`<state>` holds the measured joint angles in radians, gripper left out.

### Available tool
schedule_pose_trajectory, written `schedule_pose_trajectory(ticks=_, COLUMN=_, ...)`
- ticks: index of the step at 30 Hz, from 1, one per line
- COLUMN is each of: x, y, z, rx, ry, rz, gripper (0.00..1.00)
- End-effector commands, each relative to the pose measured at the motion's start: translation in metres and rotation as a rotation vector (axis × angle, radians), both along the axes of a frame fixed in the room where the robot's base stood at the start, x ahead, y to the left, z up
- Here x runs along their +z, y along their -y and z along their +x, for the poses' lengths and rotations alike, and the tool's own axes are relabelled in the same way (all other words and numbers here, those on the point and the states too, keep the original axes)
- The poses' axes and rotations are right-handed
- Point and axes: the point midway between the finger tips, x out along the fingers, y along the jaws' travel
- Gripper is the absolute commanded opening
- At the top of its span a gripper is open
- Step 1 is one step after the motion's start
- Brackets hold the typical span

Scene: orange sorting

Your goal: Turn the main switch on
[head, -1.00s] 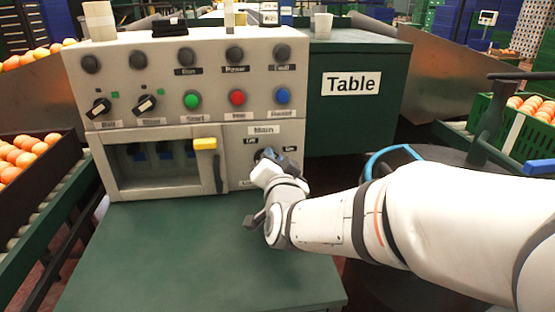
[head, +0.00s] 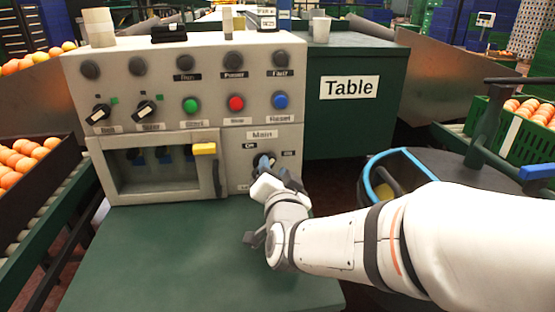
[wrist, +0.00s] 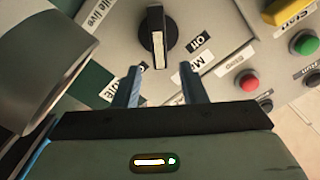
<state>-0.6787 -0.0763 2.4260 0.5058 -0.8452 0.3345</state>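The main switch is a black rotary knob (wrist: 157,38) with a white stripe, on the grey panel under the "Main" label. In the wrist view its stripe points down the picture, between the "Off" label and another label partly behind a finger. My gripper (wrist: 160,78) is open, with its two blue fingers apart and nothing between them. The knob lies just beyond the fingertips, roughly centred between them, with no visible contact. In the head view my gripper (head: 274,172) is in front of the switch and hides most of it.
Several buttons and two selector knobs (head: 146,110) sit higher on the panel. A yellow-topped handle (head: 204,149) stands left of the switch. A green table surface (head: 190,255) lies below. A green cabinet labelled "Table" (head: 385,60) stands right.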

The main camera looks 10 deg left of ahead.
Motion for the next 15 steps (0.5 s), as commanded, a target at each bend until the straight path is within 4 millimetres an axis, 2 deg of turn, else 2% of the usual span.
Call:
schedule_pose_trajectory(ticks=1, x=0.004, y=0.003, z=-0.010, rx=0.002, ry=0.000, rz=0.001, gripper=0.38)
schedule_pose_trajectory(ticks=6, x=0.003, y=0.010, z=-0.035, rx=0.001, ry=-0.001, rz=0.002, gripper=0.38)
schedule_pose_trajectory(ticks=10, x=0.001, y=0.014, z=-0.044, rx=0.001, ry=0.000, rz=0.001, gripper=0.38)
schedule_pose_trajectory(ticks=15, x=0.000, y=0.015, z=-0.046, rx=-0.001, ry=0.000, rz=0.000, gripper=0.38)
